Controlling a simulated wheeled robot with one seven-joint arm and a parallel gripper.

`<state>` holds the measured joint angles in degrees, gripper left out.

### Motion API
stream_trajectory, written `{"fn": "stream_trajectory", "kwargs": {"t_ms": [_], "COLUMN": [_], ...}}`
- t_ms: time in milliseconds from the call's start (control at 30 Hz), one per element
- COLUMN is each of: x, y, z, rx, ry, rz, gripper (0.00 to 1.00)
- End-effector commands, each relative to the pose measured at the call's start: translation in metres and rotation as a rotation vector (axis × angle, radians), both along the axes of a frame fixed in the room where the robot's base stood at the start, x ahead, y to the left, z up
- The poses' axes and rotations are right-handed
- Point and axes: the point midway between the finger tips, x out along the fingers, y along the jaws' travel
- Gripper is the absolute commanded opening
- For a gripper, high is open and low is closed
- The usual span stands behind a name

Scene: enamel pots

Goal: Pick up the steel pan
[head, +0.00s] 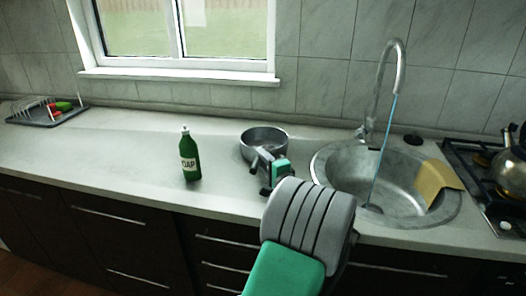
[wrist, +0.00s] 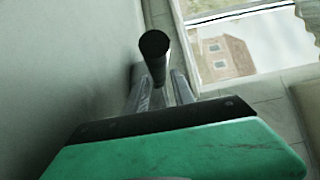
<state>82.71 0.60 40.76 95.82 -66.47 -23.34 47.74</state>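The steel pan (head: 265,134) is a round, shallow grey pan on the counter, left of the sink in the head view. My gripper (head: 260,163) is at its near side, overlapping the pan's lower rim in the picture. In the wrist view a dark cylinder with a round end, which looks like the pan's handle (wrist: 155,45), stands up between the two grey fingers of my gripper (wrist: 162,88). The fingers lie close on either side of it. I cannot tell whether they press on it. The pan's bowl is not visible in the wrist view.
A green soap bottle (head: 190,158) stands left of the pan. The sink (head: 330,165) with running water and a yellow cloth (head: 436,180) is to the right. A kettle (head: 507,168) sits on the stove at far right. A dish rack (head: 45,115) is far left.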

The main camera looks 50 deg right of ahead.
Motion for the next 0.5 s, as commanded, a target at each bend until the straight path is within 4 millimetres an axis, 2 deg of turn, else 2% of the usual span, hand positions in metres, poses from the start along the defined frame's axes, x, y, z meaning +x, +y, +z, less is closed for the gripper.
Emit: {"fn": "stream_trajectory", "kwargs": {"t_ms": [67, 333, 500], "x": [0.0000, -0.0001, 0.0000], "y": [0.0001, 0.0002, 0.0001], "z": [0.0000, -0.0002, -0.0001], "rx": [0.000, 0.000, 0.000], "ry": [0.000, 0.001, 0.000], "rz": [0.000, 0.000, 0.000], "gripper": [0.23, 0.01, 0.00]}}
